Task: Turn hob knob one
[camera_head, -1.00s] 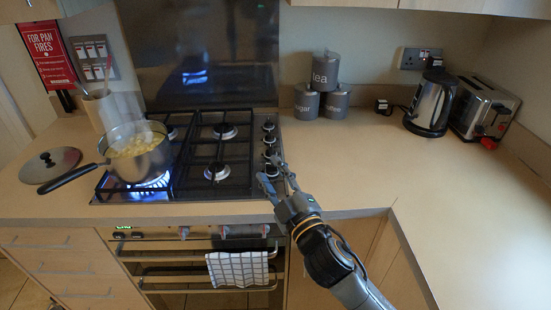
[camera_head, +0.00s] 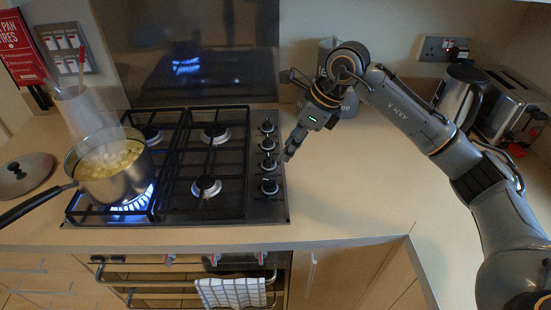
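The black gas hob (camera_head: 232,205) has a column of several knobs on its right side: a back knob (camera_head: 267,127), middle knobs (camera_head: 267,145) and (camera_head: 268,164), and a front knob (camera_head: 269,186). The frames do not show which is knob one. My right gripper (camera_head: 290,152) points down and left just right of the middle knobs, apart from them as far as I can see. Its fingers are seen edge-on, so their opening is unclear. My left gripper is not in view.
A steel pot (camera_head: 118,183) of food sits over a lit blue flame (camera_head: 135,202) at front left, its handle sticking out left. A lid (camera_head: 25,172) lies left. My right arm hides much of the canisters. The worktop (camera_head: 345,205) right of the hob is clear.

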